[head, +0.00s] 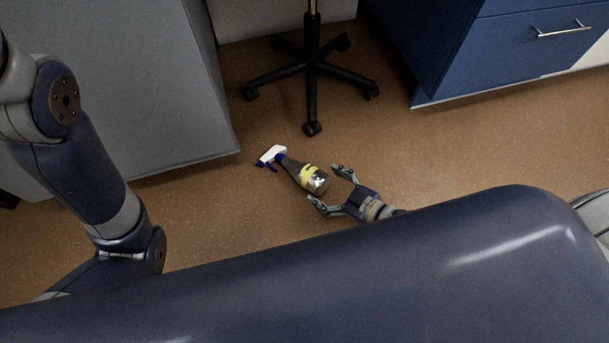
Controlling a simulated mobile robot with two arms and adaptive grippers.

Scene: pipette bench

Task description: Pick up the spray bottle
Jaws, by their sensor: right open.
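The spray bottle (304,176) lies on its side on the brown floor. It has a white and blue spray head pointing to the upper left and a yellow label near its base, which points to the lower right. My right gripper (325,187) is open at the base end of the bottle, with one finger on each side of that end. I cannot tell whether the fingers touch it. My left arm comes in from the left, but its gripper is not in view.
A black wheeled chair base (312,68) stands on the floor just beyond the bottle. A grey cabinet (120,85) is at the left and a blue drawer cabinet (500,50) at the upper right. The floor (440,140) right of the bottle is clear.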

